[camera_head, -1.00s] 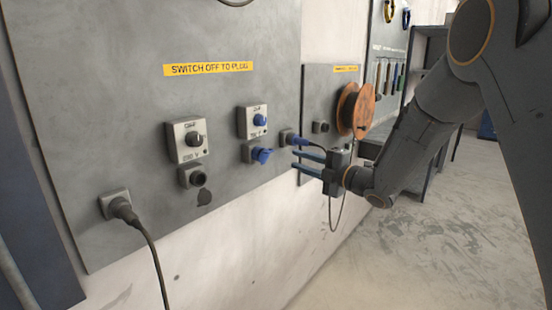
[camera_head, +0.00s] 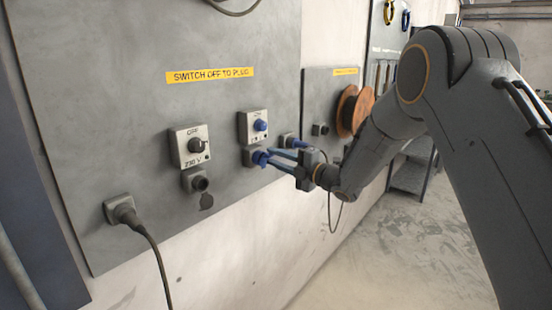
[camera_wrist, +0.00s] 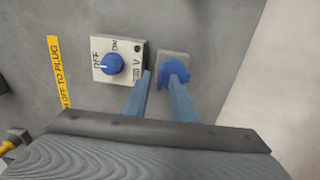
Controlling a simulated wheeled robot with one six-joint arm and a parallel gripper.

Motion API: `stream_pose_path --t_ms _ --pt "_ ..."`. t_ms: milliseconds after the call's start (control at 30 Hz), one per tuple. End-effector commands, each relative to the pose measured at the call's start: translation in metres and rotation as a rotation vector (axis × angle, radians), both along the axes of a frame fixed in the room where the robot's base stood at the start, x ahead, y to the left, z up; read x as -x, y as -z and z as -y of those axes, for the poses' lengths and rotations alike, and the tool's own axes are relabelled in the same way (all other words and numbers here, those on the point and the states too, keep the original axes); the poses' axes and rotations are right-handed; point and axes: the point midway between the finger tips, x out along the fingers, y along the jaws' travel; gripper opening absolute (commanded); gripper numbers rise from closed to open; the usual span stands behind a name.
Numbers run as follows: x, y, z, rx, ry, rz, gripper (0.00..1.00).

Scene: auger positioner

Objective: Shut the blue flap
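The blue flap (camera_head: 259,158) is on the small grey socket below the switch box with the blue knob (camera_head: 260,125). In the wrist view the blue flap (camera_wrist: 175,68) stands out from its grey housing (camera_wrist: 180,55). My gripper (camera_head: 271,156) is at the flap, its two blue fingers pointing at the wall. In the wrist view my gripper (camera_wrist: 160,75) is open with a gap between the fingers. The right finger overlaps the flap and the left finger lies between it and the switch box. I cannot tell whether they touch.
A second switch box (camera_head: 191,146) and a dark socket (camera_head: 199,183) are to the left. A black-cabled plug (camera_head: 123,212) sits at lower left. An orange cable reel (camera_head: 352,110) is to the right. Free floor (camera_head: 385,250) lies at lower right.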

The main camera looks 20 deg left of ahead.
Motion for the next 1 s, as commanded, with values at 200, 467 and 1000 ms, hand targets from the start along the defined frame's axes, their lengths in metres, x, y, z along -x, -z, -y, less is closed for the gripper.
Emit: stream_pose_path --t_ms 200,467,1000 --pt "0.000 0.000 0.000 0.000 0.000 0.000 0.00" --pt "0.000 -0.002 -0.001 0.019 -0.002 -0.008 0.00" --pt "-0.005 -0.012 -0.014 0.241 -0.001 -0.100 0.00"
